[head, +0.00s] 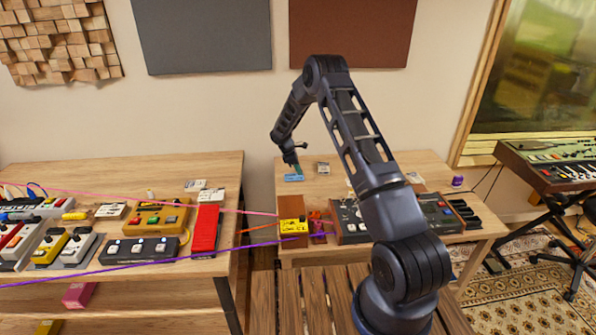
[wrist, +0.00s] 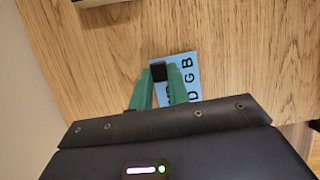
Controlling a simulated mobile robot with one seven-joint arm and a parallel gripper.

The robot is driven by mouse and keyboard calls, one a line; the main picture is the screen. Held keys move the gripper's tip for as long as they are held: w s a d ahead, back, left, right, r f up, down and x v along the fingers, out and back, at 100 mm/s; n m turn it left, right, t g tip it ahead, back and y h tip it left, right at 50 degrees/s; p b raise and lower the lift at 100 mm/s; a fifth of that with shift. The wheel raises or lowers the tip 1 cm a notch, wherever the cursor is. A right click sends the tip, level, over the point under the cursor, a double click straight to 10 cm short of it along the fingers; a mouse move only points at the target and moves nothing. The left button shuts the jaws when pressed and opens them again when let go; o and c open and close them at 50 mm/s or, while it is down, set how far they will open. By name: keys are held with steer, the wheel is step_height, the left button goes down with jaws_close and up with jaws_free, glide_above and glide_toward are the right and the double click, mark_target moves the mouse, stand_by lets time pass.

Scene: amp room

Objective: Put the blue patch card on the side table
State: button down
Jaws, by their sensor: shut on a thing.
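The blue patch card (head: 294,178) shows at the back left of the right-hand wooden table, taken as the side table (head: 435,170). In the wrist view the card (wrist: 188,68) is light blue with dark letters, partly hidden by my fingers. My gripper (head: 296,168) points down at the card. Its green fingers with dark tips (wrist: 168,78) are shut on the card's edge. The card is over the bare wood of the table (wrist: 240,45). I cannot tell whether it touches the wood or hangs just above it.
A small grey-white card (head: 323,168) lies just right of the blue one. A yellow-labelled box (head: 292,229) and a dark control unit (head: 349,220) stand nearer the front. The left table (head: 50,172) holds several pedals, with cables stretched across. A keyboard (head: 555,165) stands far right.

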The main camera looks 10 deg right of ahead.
steer(key=shift+f, duration=0.25)
steer(key=shift+f, duration=0.15)
steer(key=c, duration=1.3)
jaws_free()
steer(key=shift+c, duration=0.2)
